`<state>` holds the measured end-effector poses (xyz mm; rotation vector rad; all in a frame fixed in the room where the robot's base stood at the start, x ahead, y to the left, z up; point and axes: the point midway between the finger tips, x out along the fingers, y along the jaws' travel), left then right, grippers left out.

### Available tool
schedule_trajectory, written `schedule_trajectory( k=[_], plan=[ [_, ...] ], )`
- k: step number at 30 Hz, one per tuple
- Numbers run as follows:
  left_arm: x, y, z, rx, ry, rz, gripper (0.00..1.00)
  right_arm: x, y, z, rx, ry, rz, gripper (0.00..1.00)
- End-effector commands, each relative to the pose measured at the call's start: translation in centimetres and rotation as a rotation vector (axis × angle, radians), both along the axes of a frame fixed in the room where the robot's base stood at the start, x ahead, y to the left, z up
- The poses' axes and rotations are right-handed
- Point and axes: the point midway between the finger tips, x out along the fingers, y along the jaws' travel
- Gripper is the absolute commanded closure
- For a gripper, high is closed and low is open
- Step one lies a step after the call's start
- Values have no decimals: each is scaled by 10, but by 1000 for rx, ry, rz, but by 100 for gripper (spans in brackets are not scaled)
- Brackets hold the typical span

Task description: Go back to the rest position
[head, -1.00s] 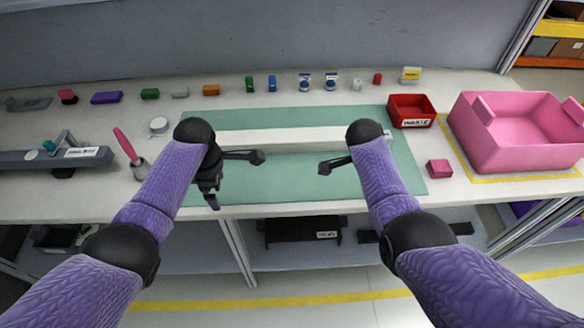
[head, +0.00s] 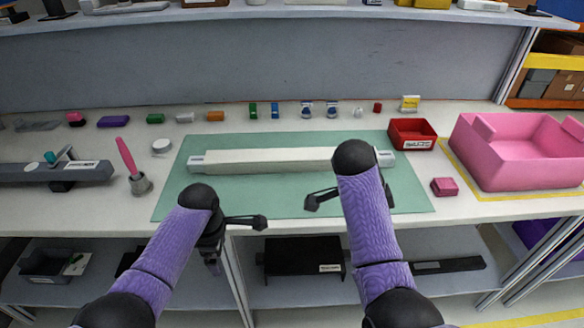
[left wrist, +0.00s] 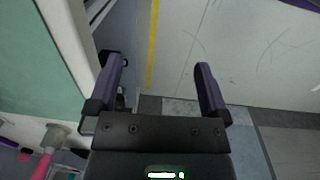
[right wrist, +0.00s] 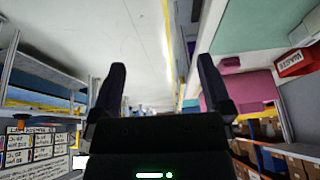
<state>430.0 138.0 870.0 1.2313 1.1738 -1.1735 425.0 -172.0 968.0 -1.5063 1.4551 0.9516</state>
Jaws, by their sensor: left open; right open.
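My left gripper (head: 232,240) is at the bench's front edge, left of centre, and empty. The left wrist view shows its two fingers apart (left wrist: 160,65) with only floor and the bench edge beyond. My right gripper (head: 322,199) is over the front part of the green mat, largely hidden behind my own forearm in the head view. The right wrist view shows its fingers apart (right wrist: 161,65) with nothing between them. A long white module (head: 290,160) lies on the green mat (head: 285,199), apart from both grippers.
A red waste bin (head: 412,134), a pink crate (head: 515,165) and a small pink block (head: 444,187) are at the right. A grey fixture (head: 60,172) and a pink-handled tool (head: 127,158) are at the left. Several small parts line the back. A shelf (head: 300,262) runs below.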

Motion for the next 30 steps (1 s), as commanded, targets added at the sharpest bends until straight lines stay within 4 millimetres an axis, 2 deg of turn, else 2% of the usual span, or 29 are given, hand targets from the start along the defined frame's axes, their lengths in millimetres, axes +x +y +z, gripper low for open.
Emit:
schedule_trajectory(
  k=[3, 6, 17, 19, 20, 22, 23, 24, 25, 26, 27, 29, 30],
  plan=[
    [0, 0, 0, 0, 0, 0, 0, 0, 6, 15, -1, -3, 1, 0],
    [0, 0, 0, 0, 0, 0, 0, -1, 7, 20, 0, 0, 0, 0],
    [0, 0, 0, 0, 0, 0, 0, -1, 7, 19, -1, 0, 1, 0],
    [-4, 1, -8, 1, 4, -21, 0, -2, 6, 10, -4, 14, 33, 0],
    [-9, 2, -18, 1, 6, -49, 0, -3, 5, -1, -8, 31, 71, 0],
    [-30, 5, -54, 5, 11, -170, 0, -11, 4, -47, -12, 92, 242, 0],
    [-44, 7, -74, 9, 12, -244, 0, -18, 3, -74, -9, 126, 343, 0],
    [-66, 11, -103, 15, 12, -358, 0, -33, 3, -114, 1, 175, 491, 0],
    [-85, 14, -124, 21, 13, -449, 0, -47, 3, -144, 13, 210, 604, 0],
    [-105, 16, -144, 28, 13, -541, 0, -64, 4, -172, 27, 240, 715, 0],
    [-132, 20, -167, 38, 13, -665, 0, -90, 5, -207, 49, 275, 853, 0],
    [-177, 25, -197, 52, 17, -850, 0, -134, 6, -254, 86, 315, 1046, 0],
    [-208, 29, -214, 61, 19, -976, 0, -169, 6, -281, 112, 336, 1165, 0]
  ],
)
